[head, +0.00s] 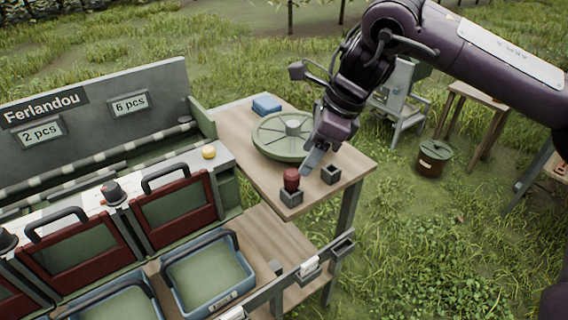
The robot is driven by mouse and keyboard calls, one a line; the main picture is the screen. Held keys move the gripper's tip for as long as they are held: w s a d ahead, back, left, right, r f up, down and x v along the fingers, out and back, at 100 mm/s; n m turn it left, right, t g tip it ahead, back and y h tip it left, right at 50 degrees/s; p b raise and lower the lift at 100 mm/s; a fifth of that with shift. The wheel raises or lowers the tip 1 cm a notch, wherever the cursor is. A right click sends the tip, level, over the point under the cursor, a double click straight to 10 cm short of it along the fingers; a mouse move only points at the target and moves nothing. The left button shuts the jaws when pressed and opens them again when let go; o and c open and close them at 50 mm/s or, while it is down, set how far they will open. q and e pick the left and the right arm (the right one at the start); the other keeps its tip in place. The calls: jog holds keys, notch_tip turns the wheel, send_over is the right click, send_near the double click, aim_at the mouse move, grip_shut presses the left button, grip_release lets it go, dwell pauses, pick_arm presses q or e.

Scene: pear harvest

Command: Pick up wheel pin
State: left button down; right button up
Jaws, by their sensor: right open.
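A red pin (291,179), which looks like the wheel pin, stands upright in a small dark square holder (291,196) near the front corner of the wooden table. My right gripper (306,170) comes down from the upper right and is open, its fingertips close beside the red pin on its right. I cannot tell whether a finger touches it. A round green wheel (270,138) lies on the table behind the gripper, partly covered by it. My left gripper does not show.
A second square holder (331,174), which looks empty, sits right of the pin. A blue block (266,104) lies at the table's (353,162) back. Left stands a sorting station with red gates (176,210) and blue crates (206,272). Grass lies to the right.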

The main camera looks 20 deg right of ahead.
aim_at(294, 172)
jog(key=x, duration=0.2)
jog(key=shift+a+f, duration=0.2)
jog(key=shift+f, duration=0.1)
jog(key=x, duration=0.5)
jog(key=shift+w+a+r, duration=0.1)
jog(key=shift+a+r, duration=0.05)
jog(key=shift+a, duration=0.05)
jog(key=c, duration=1.1)
jog(key=shift+r, duration=0.1)
